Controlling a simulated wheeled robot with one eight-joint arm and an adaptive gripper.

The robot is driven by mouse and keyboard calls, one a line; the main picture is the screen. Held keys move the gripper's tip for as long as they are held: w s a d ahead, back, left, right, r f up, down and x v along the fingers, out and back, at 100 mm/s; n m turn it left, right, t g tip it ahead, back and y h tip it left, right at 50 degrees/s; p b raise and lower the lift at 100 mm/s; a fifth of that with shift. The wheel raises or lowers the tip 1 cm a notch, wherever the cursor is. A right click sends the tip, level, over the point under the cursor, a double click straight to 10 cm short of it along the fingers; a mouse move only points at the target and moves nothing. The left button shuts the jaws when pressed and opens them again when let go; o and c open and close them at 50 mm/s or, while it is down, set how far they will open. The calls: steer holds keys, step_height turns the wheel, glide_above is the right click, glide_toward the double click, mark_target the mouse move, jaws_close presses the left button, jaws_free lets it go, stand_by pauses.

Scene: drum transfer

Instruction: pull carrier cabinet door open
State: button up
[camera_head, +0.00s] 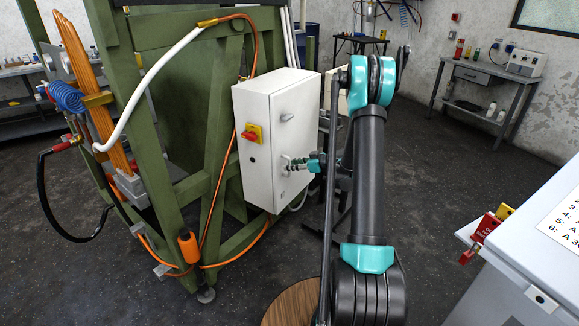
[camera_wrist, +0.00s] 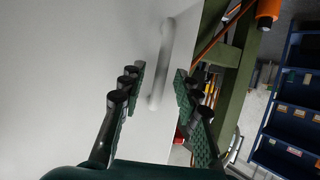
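The white carrier cabinet (camera_head: 262,110) is mounted on a green frame, and its door (camera_head: 296,108) on the right-hand face looks shut. A small grey fitting (camera_head: 287,117) sits on the upper part of that face. My gripper (camera_head: 290,165) is at the lower part of the same face. In the wrist view a pale bar handle (camera_wrist: 160,65) stands out from the white door surface (camera_wrist: 70,60). My gripper's two dark ridged fingers (camera_wrist: 160,78) are spread, with the handle in the gap between them. I see no contact with the handle; its exact depth between the fingers is unclear.
A red switch on a yellow plate (camera_head: 251,134) is on the cabinet's front. Orange hoses (camera_head: 216,190) run along the green frame (camera_head: 165,150). A light grey panel (camera_head: 535,240) with red tags stands at the right. A workbench (camera_head: 490,75) is at the back right; floor between is open.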

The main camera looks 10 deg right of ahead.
steer(key=shift+x, duration=0.75)
steer(key=shift+c, duration=0.3)
jaws_close()
